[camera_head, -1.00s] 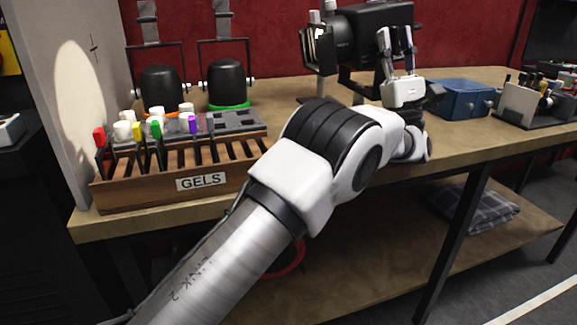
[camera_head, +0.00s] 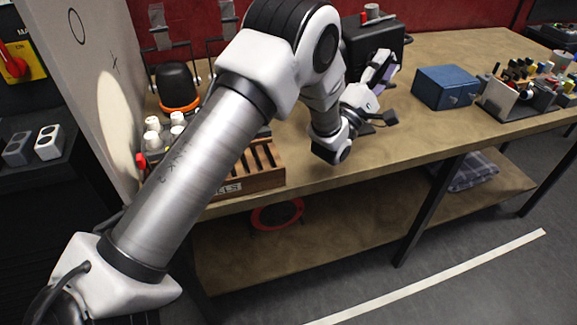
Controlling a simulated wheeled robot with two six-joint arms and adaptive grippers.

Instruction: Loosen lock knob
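A black box-shaped lamp housing (camera_head: 372,42) stands at the back of the bench, partly hidden by my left arm. A small red and white part (camera_head: 373,13) shows on its top. I cannot tell whether it is the lock knob; no other lock knob can be made out. My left gripper (camera_head: 384,68) is in front of the housing's lower right side, with its fingers pointing up and right. The fingers are seen edge-on, so their opening is unclear. Contact with the housing cannot be told. My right gripper is out of view.
The wooden gel rack (camera_head: 262,178) and a black lamp with an orange ring (camera_head: 177,85) are left, partly behind my arm. The front middle bench top is clear.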

